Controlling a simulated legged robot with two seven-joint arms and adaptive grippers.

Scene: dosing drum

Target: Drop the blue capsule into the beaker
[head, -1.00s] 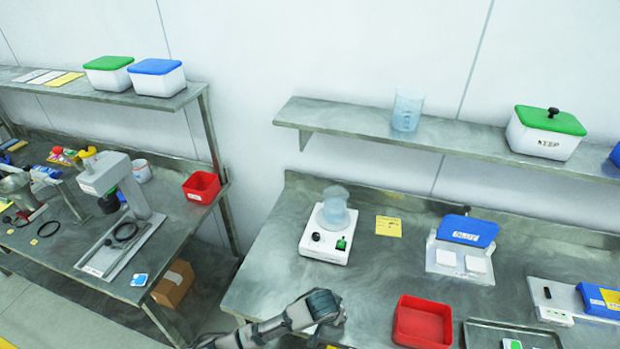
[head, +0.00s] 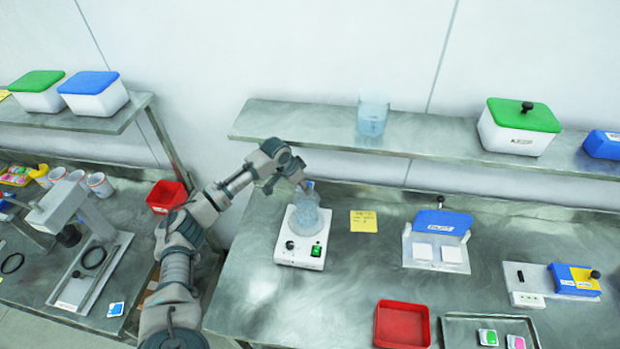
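A clear bluish beaker (head: 305,216) stands upright on a white stirrer plate (head: 299,250) on the right-hand bench. My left gripper (head: 303,186) is right above the beaker's mouth, pointing down, with its fingers partly overlapping the rim. The fingers are small and blurred, so whether they are open or shut is unclear. A small blue patch shows beside the fingertips; I cannot tell whether it is the blue capsule or the beaker's rim. The capsule is not clearly seen anywhere else. My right gripper is not in view.
Another clear beaker (head: 372,118) stands on the wall shelf (head: 440,141) above. A yellow note (head: 363,221) lies right of the stirrer. A red bin (head: 402,324) and a metal tray (head: 460,330) with green and pink items sit at the front.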

